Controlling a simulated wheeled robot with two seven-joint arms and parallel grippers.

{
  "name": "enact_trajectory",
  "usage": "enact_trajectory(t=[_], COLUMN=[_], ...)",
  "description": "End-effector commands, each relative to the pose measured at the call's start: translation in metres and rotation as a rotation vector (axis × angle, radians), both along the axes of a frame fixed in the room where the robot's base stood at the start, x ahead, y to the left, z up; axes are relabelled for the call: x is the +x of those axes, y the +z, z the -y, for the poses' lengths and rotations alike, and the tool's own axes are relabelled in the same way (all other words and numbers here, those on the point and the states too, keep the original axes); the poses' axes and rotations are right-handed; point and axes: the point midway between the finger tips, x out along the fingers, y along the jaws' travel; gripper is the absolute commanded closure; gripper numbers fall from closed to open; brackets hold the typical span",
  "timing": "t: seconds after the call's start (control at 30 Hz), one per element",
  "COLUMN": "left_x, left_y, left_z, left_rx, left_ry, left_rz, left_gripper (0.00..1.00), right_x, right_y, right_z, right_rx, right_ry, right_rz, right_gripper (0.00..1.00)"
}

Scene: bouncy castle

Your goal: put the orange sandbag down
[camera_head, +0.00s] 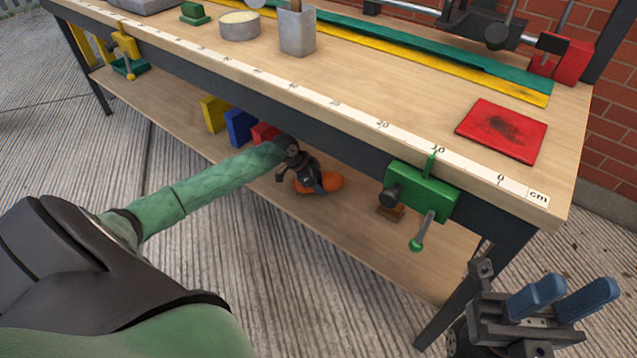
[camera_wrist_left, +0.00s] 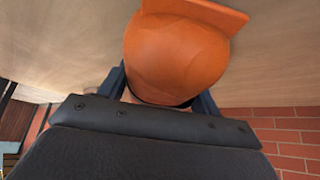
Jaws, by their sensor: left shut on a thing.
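The orange sandbag (camera_head: 330,181) shows low under the workbench top, over the lower shelf (camera_head: 345,218). My left gripper (camera_head: 314,180) reaches in over the shelf and is shut on the sandbag, partly hiding it in the head view. In the left wrist view the sandbag (camera_wrist_left: 175,55) fills the space between the dark fingers of my left gripper (camera_wrist_left: 160,90). I cannot tell whether the sandbag touches the shelf. My right gripper (camera_head: 563,298) has blue fingers, held apart and empty, at the lower right beyond the bench's end.
Yellow (camera_head: 214,113), blue (camera_head: 240,127) and red (camera_head: 264,134) blocks stand on the shelf left of the sandbag. The workbench top (camera_head: 400,100) overhangs the shelf.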

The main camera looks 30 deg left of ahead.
Motion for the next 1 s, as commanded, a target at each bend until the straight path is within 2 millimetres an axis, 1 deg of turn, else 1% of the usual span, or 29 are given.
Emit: enact_trajectory(t=[0.03, 0.23, 0.27, 0.33, 0.37, 0.63, 0.73, 0.87, 1.0], left_x=[0.001, 0.001, 0.0, 0.0, 0.0, 0.0, -0.001, -0.007, -0.016], left_y=[0.003, 0.001, -0.001, -0.001, -0.001, -0.001, 0.004, 0.018, 0.041], left_z=[0.0, 0.0, 0.0, 0.0, 0.0, 0.0, -0.002, -0.009, -0.02], left_rx=[0.0, 0.0, 0.0, 0.0, 0.0, 0.0, 0.001, 0.003, 0.004], left_ry=[0.0, 0.001, 0.0, 0.0, 0.0, 0.0, 0.0, 0.001, 0.0], left_rz=[0.003, 0.003, 0.0, 0.0, 0.0, 0.0, -0.001, -0.001, 0.0], left_gripper=[0.91, 0.91, 0.31, 0.17, 0.15, 0.15, 0.15, 0.15, 0.15], right_x=[0.0, -0.001, -0.001, -0.001, 0.0, -0.001, -0.001, -0.001, -0.001], right_y=[0.001, 0.0, -0.001, -0.001, -0.001, -0.002, -0.001, 0.003, 0.008], right_z=[0.0, 0.001, 0.001, 0.002, 0.002, 0.002, 0.002, 0.002, 0.005], right_rx=[0.002, 0.003, 0.002, 0.001, 0.001, -0.005, -0.008, -0.012, -0.018], right_ry=[-0.001, -0.005, -0.006, -0.007, -0.008, -0.008, -0.007, -0.014, -0.033], right_rz=[-0.001, -0.004, -0.005, -0.004, -0.004, -0.004, -0.004, -0.001, 0.003], right_gripper=[0.64, 0.64, 0.64, 0.64, 0.64, 0.64, 0.64, 0.64, 0.64])
